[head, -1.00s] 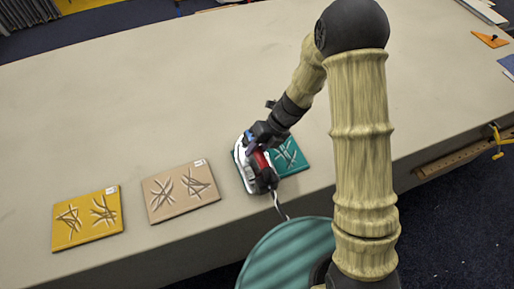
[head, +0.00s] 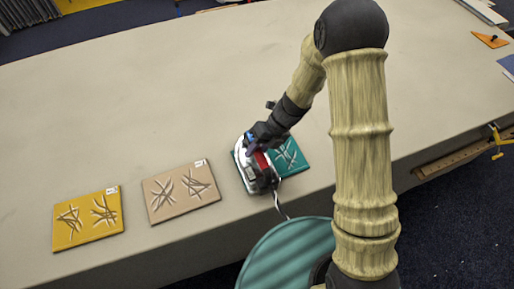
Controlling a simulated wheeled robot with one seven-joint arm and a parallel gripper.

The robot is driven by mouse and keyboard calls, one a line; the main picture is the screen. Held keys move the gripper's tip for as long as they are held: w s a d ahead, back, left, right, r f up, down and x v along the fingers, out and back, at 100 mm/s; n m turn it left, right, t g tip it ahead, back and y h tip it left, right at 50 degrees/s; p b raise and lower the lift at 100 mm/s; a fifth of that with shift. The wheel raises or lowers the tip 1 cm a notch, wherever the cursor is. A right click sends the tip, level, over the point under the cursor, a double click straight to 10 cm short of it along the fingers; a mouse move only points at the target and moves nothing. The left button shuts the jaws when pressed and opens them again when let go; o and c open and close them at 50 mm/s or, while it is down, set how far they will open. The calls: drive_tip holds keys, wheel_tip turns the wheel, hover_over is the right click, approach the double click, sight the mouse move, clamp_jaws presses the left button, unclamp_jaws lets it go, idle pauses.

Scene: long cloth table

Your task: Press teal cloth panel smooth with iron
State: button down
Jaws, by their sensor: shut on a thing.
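The teal cloth panel (head: 292,158) lies on the table near its front edge. Pale crease marks show on its visible right part; its left part is hidden under the iron and my arm. The iron (head: 246,172), silver with a red and dark body, sits over the panel's left side, with a cord hanging down from its near end. My gripper (head: 257,146) is shut on the iron's handle. Whether the iron's sole touches the cloth cannot be told from this angle.
A tan panel (head: 181,190) and a yellow panel (head: 87,219), both with crease marks, lie to the left on the table (head: 150,110). An orange triangular piece (head: 490,40) lies far right. A yellow clamp (head: 498,143) grips the right edge. The table behind the panels is clear.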

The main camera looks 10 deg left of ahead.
drive_tip(key=shift+w+a+r+p, duration=0.1)
drive_tip(key=shift+w+r+p, duration=0.05)
drive_tip(key=shift+r+p, duration=2.95)
drive_tip(key=shift+r, duration=0.4)
drive_tip(key=shift+r, duration=0.15)
drive_tip(key=shift+d, duration=0.25)
